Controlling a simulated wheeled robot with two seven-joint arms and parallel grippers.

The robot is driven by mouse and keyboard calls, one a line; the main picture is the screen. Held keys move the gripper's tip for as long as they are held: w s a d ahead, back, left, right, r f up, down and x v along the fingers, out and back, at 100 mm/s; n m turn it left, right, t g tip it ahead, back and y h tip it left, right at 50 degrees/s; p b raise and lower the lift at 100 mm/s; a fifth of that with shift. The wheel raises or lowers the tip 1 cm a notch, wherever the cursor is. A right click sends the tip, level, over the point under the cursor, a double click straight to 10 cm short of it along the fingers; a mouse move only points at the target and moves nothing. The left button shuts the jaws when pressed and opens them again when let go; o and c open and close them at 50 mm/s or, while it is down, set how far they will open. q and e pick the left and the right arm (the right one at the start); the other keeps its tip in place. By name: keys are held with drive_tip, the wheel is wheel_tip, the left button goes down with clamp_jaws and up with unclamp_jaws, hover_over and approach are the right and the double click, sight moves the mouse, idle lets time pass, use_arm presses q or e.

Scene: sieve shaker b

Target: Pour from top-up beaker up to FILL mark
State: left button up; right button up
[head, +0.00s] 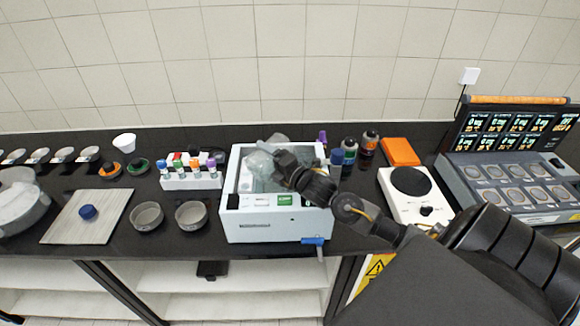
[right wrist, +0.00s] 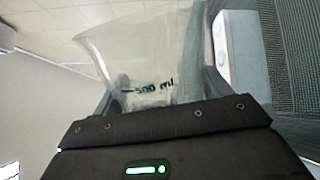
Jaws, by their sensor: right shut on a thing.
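A clear beaker (head: 258,164) is held over the open white box-shaped bath (head: 228,205), and it looks tilted toward the left. My right gripper (head: 280,163) is shut on it. In the right wrist view the beaker (right wrist: 135,55) fills the middle, with a dark "500 ml" print on its wall. Another clear shape (head: 278,139) shows behind it at the bath's back; I cannot tell if it is a separate vessel. The liquid level and any FILL mark inside the bath cannot be made out. My left gripper is not in view.
A blue-handled tap (head: 313,241) sticks out at the bath's front right. A rack of coloured-cap tubes (head: 191,178) stands close on the left, with two grey bowls (head: 191,215) in front. Bottles (head: 349,151) and a white hotplate (head: 411,190) stand on the right.

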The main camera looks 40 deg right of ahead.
sight(254, 166)
drive_tip(key=shift+s+a+n+b, duration=0.1)
drive_tip(key=shift+a+n+b, duration=0.6)
drive_tip(key=shift+n, duration=0.3)
drive_tip(key=shift+a+r+n, duration=0.1)
drive_tip(key=shift+r+n, duration=0.15)
drive_tip(key=shift+n, duration=0.65)
drive_tip(key=shift+r, duration=0.15)
drive_tip(key=shift+n+b, duration=0.35)
drive_tip(key=shift+n, duration=0.15)
drive_tip(key=shift+f+n+b, duration=0.8)
drive_tip(key=shift+f+b, duration=0.05)
drive_tip(key=shift+b, duration=0.4)
drive_tip(key=shift+r+n+b, duration=0.15)
drive_tip(key=shift+n+b, duration=0.2)
drive_tip(key=shift+n, duration=0.25)
drive_tip(key=a+n+b, duration=0.1)
drive_tip(key=n+b, duration=0.1)
drive_tip(key=a+n+b, duration=0.1)
drive_tip(key=n+b, duration=0.1)
drive_tip(key=a+n+b, duration=0.1)
drive_tip(key=n+b, duration=0.1)
drive_tip(key=shift+s, duration=0.15)
drive_tip(key=shift+a+r+n+b, duration=0.3)
drive_tip(key=shift+r+n+b, duration=0.1)
drive_tip(key=shift+n+b, duration=0.7)
